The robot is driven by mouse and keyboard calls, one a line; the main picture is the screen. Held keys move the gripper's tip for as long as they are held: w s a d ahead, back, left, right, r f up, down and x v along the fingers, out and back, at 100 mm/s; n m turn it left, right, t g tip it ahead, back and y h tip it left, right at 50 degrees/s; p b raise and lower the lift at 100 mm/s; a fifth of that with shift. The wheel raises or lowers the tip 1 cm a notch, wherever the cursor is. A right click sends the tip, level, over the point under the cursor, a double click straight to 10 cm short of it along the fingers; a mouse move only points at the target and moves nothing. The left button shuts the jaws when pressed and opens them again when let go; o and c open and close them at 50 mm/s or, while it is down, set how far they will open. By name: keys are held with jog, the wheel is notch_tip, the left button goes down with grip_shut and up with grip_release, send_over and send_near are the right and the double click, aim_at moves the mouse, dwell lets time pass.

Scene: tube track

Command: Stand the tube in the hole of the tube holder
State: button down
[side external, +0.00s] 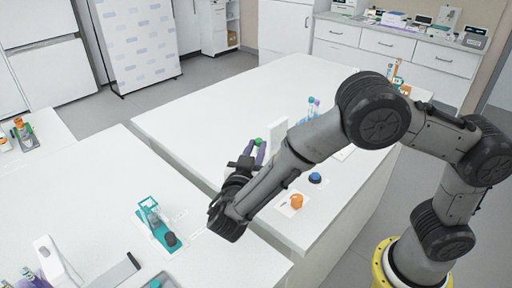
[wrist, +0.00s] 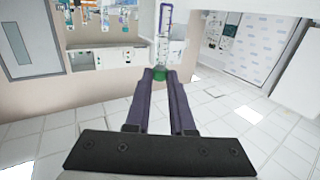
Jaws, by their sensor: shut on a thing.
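My gripper (side external: 258,148) is raised over the white tables in the side view, its purple fingers pointing upward. In the wrist view the gripper (wrist: 160,76) is shut on the green-capped end of a tube (wrist: 162,50). The tube's clear, marked body extends away past the fingertips, with a purple outline beyond it whose nature I cannot tell. In the side view only the green cap shows clearly. A teal stand (side external: 160,237) with an upright frame and a dark knob sits on the near table, left of my gripper. I cannot tell whether it is the tube holder; no empty hole is clear.
An orange knob (side external: 297,201) and a blue knob (side external: 315,178) sit on the farther table, right of my gripper. Slim tubes (side external: 313,106) stand behind. More small equipment (side external: 47,262) lies at the near left. A gap separates the tables. The farther table's back left is clear.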

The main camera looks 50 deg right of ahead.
jog(key=shift+f, duration=1.25)
dwell(0.5)
jog(key=c, duration=0.7)
grip_release()
jog(key=v, duration=1.3)
jog(key=shift+s+a, duration=0.2)
jog(key=shift+a, duration=0.15)
